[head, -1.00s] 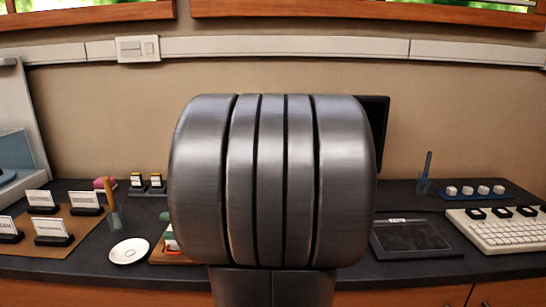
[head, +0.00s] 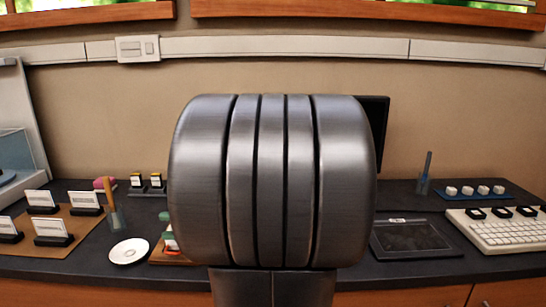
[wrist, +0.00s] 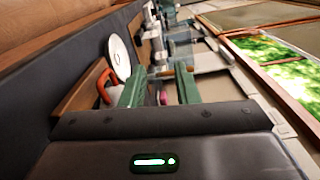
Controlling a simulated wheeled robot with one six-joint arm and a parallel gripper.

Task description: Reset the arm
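My gripper (wrist: 160,92) shows in the wrist view as two green fingers standing apart, with nothing held between them. A small pink thing shows through the gap, farther off. My own grey arm link fills the middle of the head view and hides most of my gripper and the counter behind it. A red-handled thing (wrist: 105,86) with a pale part is just left of the left finger in the wrist view, by a brown board (wrist: 82,92).
The dark counter has a white plate (head: 129,251), label stands on a brown mat (head: 82,229), and a cup with a brown handle (head: 115,218) at left. A black tablet (head: 410,238), white keyboard (head: 500,232) and blue tray (head: 452,194) are at right. A wall stands behind.

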